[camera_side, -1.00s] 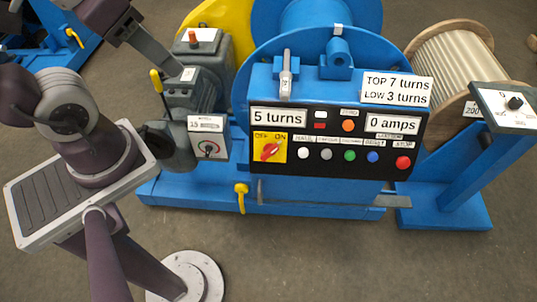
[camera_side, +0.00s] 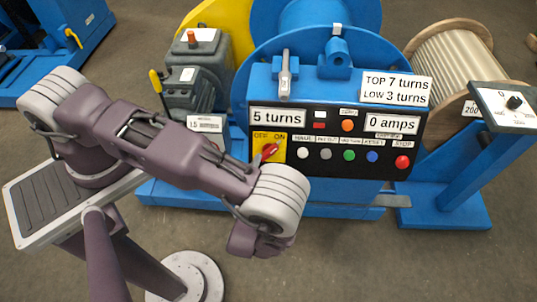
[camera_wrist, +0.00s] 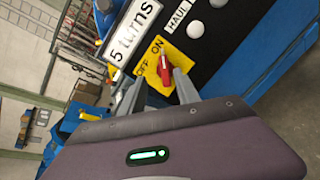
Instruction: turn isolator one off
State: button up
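The red rotary switch (camera_side: 269,151) sits on a yellow OFF/ON plate (camera_side: 262,136) at the left of the black control panel. Its handle slants up toward ON in the side view. In the wrist view the red handle (camera_wrist: 165,72) shows on the yellow plate (camera_wrist: 150,70). My gripper (camera_wrist: 158,82) is open, its two grey fingers apart with the red handle between and just beyond them; I cannot tell whether they touch it. In the side view my wrist hides most of the gripper. No label reading isolator one is legible.
A grey motor unit (camera_side: 205,75) with a label marked 15 (camera_side: 205,123) stands left of the panel; my arm hides most of the plate below it. Several push buttons line the panel right of the switch, including the red STOP button (camera_side: 402,162). A lever (camera_side: 285,75) stands above.

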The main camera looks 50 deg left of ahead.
aim_at(269, 154)
jog(key=shift+m+t, duration=0.3)
jog(key=shift+m, duration=0.2)
jog(key=x, duration=0.2)
jog(key=f+x, duration=0.1)
jog(key=x, duration=0.4)
jog(key=shift+f, duration=0.3)
grip_shut()
